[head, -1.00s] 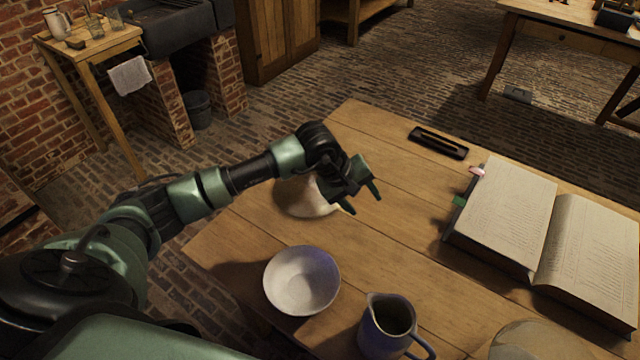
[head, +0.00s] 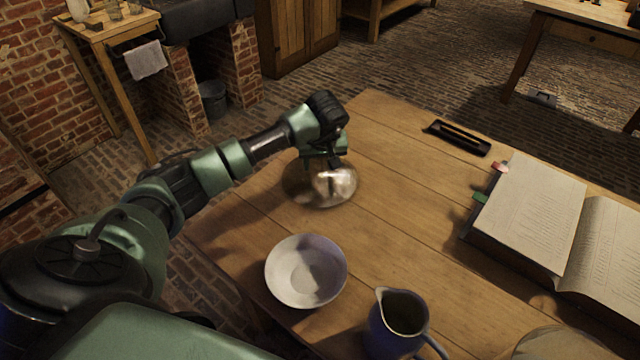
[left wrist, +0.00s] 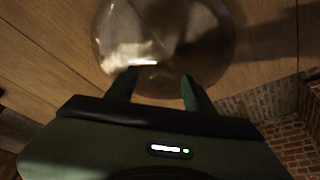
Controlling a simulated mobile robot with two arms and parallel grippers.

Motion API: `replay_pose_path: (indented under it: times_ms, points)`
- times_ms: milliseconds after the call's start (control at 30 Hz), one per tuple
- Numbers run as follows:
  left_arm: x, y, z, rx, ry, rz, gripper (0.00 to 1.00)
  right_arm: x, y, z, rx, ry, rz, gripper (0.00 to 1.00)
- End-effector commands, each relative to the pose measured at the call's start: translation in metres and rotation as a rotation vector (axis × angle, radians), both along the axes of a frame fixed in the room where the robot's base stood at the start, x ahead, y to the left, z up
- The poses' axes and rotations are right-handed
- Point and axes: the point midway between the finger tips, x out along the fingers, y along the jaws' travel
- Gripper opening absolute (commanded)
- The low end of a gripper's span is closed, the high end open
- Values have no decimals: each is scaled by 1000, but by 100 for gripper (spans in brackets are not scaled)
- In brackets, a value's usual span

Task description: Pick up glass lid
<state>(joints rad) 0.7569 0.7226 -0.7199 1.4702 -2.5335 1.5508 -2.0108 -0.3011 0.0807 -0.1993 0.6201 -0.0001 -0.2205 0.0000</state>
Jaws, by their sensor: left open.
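A round, clear glass piece (head: 322,188), seemingly the glass lid, sits on the wooden table near its left edge, with bright reflections on it. It also shows in the left wrist view (left wrist: 165,40), cut off by the top edge. My left gripper (head: 323,160) is at the far side of the glass in the head view, pointing down. In the left wrist view its two fingers (left wrist: 158,78) are apart and overlap the near part of the glass. I cannot tell whether they touch it. The gripper is open and empty. My right gripper is out of view.
A white bowl (head: 306,271) and a dark blue jug (head: 398,325) stand nearer on the table. An open book (head: 535,215) lies at right, and a black tray (head: 460,138) lies behind. A round, pale object (head: 560,345) is cut off at the bottom right.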

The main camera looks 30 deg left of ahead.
Motion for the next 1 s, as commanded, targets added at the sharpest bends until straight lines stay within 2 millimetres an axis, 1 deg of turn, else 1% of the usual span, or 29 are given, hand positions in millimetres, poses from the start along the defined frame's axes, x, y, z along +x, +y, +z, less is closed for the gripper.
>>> replay_pose_path:
  times_ms: [33, 233, 267, 300, 367, 400, 433, 1000]
  points:
    - [1, 0, -5, -1, -1, 0, 53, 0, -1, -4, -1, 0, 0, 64]
    - [1, 0, -2, 0, 0, -1, 53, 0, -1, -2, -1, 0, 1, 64]
    - [1, 0, -2, 0, 0, -1, 45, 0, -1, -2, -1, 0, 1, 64]
    - [1, 0, -2, 0, 0, -1, 34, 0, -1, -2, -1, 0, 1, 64]
    - [1, 0, -2, 0, 0, -1, 17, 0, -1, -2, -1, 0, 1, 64]
    - [1, 0, -2, 0, 0, -1, 6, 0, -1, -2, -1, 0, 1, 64]
    - [1, 0, -2, 0, 0, -1, 0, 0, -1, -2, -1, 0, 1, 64]
    - [1, 0, -2, -1, -1, 0, 0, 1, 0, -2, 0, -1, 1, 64]
